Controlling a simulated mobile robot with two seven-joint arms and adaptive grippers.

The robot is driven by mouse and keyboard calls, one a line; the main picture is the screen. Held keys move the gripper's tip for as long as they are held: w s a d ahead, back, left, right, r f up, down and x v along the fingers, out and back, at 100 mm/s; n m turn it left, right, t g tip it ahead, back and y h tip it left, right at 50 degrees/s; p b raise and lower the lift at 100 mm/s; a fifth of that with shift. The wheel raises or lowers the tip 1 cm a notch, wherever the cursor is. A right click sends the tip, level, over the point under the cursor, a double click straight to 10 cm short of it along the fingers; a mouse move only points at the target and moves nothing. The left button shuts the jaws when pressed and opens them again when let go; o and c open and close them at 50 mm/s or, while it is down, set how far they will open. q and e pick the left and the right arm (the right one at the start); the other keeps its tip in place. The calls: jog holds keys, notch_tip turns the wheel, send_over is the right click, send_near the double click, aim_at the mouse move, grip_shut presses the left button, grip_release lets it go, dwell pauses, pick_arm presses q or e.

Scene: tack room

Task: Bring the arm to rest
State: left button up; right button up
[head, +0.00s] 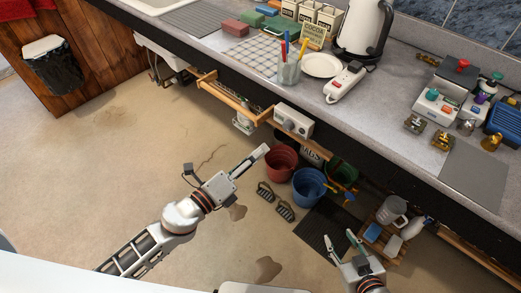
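My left arm reaches in from the lower left over the bare floor. Its gripper (258,155) points up and right, in front of the counter. Its fingers overlap from this angle, so I cannot tell whether they are parted; no object shows at the tips. My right gripper (341,242) is at the bottom, right of the middle. Its two fingertips are apart with nothing between them, above the floor near a dark mat (325,232).
The counter (240,60) runs diagonally, holding a kettle (362,30), plate (321,64), pen cup (289,72) and power strip (344,84). Below are a red bucket (281,162), blue bucket (308,187) and wooden crate (385,243). Floor (110,150) at left is clear.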

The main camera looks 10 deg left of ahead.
dwell(0.5)
pick_arm(q)
jog(key=s+a+f+n+g+y, duration=0.1)
jog(key=s+a+f+n, duration=0.3)
jog(key=n, duration=0.5)
jog(key=s+a+f+n+g+y, duration=0.1)
jog(key=s+a+f+n+y, duration=0.3)
jog(key=f+n, duration=0.5)
jog(key=s+a+f+n+g+y, duration=0.1)
jog(key=s+a+f+n+y, duration=0.1)
jog(key=s+a+f+n, duration=0.3)
jog(key=s+f+n, duration=0.1)
jog(key=n, duration=0.2)
jog(key=shift+a+f+n+g+y, duration=0.15)
jog(key=shift+a+n+g+y, duration=0.05)
jog(key=shift+n+g+y, duration=0.2)
